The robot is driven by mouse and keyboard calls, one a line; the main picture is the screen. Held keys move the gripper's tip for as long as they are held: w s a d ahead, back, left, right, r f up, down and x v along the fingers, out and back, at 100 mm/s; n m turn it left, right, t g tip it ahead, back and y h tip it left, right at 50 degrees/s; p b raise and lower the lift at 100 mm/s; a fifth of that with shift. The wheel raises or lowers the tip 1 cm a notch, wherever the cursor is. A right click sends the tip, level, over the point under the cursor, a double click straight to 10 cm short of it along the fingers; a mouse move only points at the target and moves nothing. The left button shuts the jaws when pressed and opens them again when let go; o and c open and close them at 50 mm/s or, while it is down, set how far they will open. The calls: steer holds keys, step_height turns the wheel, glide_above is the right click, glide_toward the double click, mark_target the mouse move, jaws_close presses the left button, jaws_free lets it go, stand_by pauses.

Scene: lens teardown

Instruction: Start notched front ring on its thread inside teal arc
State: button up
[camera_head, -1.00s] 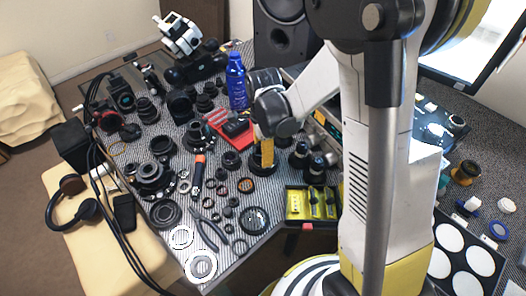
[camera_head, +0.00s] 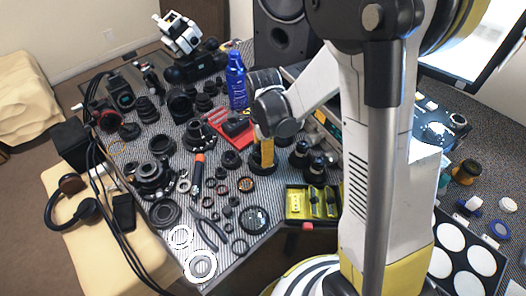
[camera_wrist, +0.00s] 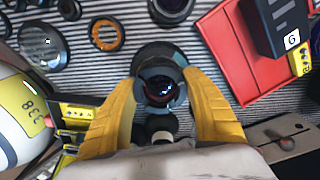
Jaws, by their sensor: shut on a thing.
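My gripper (camera_wrist: 160,80) has its two yellow fingers closed on either side of a dark grey ring, the notched front ring (camera_wrist: 149,74), around a dark lens face. In the wrist view the ring sits over a wider dark round lens body (camera_wrist: 150,49). A dull teal curved band (camera_wrist: 181,58) shows beyond the ring's upper right edge. Whether the ring touches the thread is hidden. In the head view my gripper (camera_head: 267,153) points down over the black lens body (camera_head: 263,168) near the table's right part; the ring is too small to make out there.
A red tray (camera_head: 232,135) lies just left of my gripper, with a black box in it. A blue bottle (camera_head: 237,82) stands behind. Dark lens barrels (camera_head: 300,155) stand close on the right. A yellow-lined box (camera_head: 313,203) lies in front. Loose rings and tools crowd the left.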

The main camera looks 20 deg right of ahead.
stand_by(0.3)
steer(key=o, duration=1.1)
step_height(320, 180, up, 12)
steer(key=s+r+n+t, duration=0.2)
steer(key=s+n, duration=0.2)
steer(key=n, duration=0.2)
steer(key=s+r+n+t, duration=0.2)
steer(key=s+r+n, duration=0.1)
steer(key=n, duration=0.3)
steer(key=s+r+n+t, duration=0.2)
steer(key=s+n+t, duration=0.1)
steer(key=s+n, duration=0.3)
steer(key=shift+r+n, duration=0.15)
steer(key=shift+n, duration=0.25)
